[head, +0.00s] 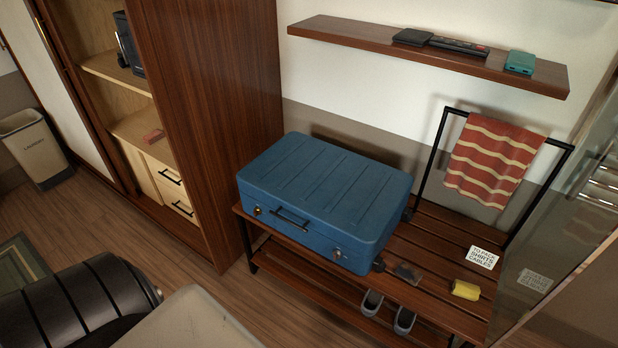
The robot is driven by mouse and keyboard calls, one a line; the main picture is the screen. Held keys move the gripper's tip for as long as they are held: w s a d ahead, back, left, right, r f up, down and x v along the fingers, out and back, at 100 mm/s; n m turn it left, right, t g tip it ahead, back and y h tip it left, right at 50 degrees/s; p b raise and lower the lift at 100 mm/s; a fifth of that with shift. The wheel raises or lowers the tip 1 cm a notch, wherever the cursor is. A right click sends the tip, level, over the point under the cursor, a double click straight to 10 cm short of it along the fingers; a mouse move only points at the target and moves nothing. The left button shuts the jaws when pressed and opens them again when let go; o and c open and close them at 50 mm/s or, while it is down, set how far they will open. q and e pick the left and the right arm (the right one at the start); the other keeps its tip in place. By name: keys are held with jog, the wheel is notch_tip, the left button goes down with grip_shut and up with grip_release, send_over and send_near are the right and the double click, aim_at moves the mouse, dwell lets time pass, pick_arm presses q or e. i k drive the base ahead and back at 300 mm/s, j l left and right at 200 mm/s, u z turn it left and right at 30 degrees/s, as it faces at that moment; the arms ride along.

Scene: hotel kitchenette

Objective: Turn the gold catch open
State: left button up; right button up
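A blue suitcase (325,190) lies flat and closed on a slatted wooden bench. Its front face has a dark handle (290,217) in the middle. A small gold-looking catch (257,211) sits left of the handle, near the left corner. A second, more silvery catch (337,254) sits right of the handle. Both catches are too small to tell whether they are turned. Neither of my grippers is in view.
The bench (425,245) also holds a sign card (482,257), a yellow item (465,290) and a dark flat item (408,273). Shoes (404,320) stand below. A wall shelf (440,55) hangs above. A wardrobe (215,110) stands close left.

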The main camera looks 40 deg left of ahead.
aim_at(257, 211)
jog(key=j+z, duration=0.1)
jog(key=j, duration=0.5)
jog(key=k+j+z, duration=0.1)
jog(key=j, duration=0.5)
jog(key=k+j+z, duration=0.1)
jog(key=j, duration=0.5)
jog(key=k+j+z, duration=0.15)
jog(key=j, duration=0.45)
jog(key=k+j+z, duration=0.1)
jog(key=j, duration=0.45)
jog(key=k+j+z, duration=0.1)
jog(key=k+j, duration=0.15)
jog(key=j, duration=0.35)
jog(key=k+j+z, duration=0.1)
jog(key=j, duration=0.4)
jog(key=k+j+z, duration=0.1)
jog(key=k+j, duration=0.2)
jog(key=j, duration=0.25)
